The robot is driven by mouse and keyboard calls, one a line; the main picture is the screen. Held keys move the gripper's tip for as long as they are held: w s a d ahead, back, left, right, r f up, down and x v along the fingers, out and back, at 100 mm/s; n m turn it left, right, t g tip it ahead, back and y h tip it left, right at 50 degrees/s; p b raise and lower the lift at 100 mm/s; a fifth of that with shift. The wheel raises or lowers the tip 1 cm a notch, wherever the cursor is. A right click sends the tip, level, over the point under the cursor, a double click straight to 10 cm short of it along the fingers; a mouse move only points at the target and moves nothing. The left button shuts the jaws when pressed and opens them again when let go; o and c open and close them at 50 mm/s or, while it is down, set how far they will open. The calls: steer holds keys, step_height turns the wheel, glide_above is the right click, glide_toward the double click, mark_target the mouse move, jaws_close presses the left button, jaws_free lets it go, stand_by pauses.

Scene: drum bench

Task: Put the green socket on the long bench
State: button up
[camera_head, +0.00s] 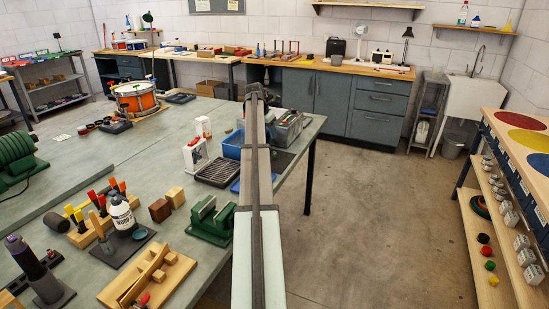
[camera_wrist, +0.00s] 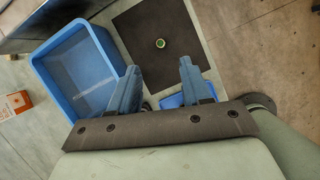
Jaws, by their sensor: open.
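The green socket (camera_wrist: 160,44) is a small green ring with a dark centre in the wrist view. It lies on a dark square mat (camera_wrist: 143,22). My gripper (camera_wrist: 159,72) is open and empty, and the socket shows beyond its fingertips, between their lines. The gap in height cannot be told. In the head view my arm crosses the middle of the picture; the socket and the fingertips cannot be made out there. A long wood-topped bench (camera_head: 330,66) with grey cabinets runs along the back wall.
A blue bin (camera_wrist: 82,72) stands left of my gripper, close to the mat. The near worktable (camera_head: 88,170) holds an orange drum (camera_head: 135,97), a green vise (camera_head: 211,222) and a glue bottle (camera_head: 122,212). Open floor (camera_head: 375,220) lies to the right.

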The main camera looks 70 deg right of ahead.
glide_toward(275, 153)
steer(key=d+f, duration=0.1)
steer(key=f, duration=0.1)
steer(key=d+f, duration=0.2)
steer(key=shift+s+f, duration=0.15)
steer(key=shift+a+x, duration=0.15)
steer(key=shift+x, duration=1.2)
steer(key=shift+a+x, duration=0.15)
steer(key=shift+x, duration=1.25)
steer(key=shift+f, duration=0.1)
jaws_close()
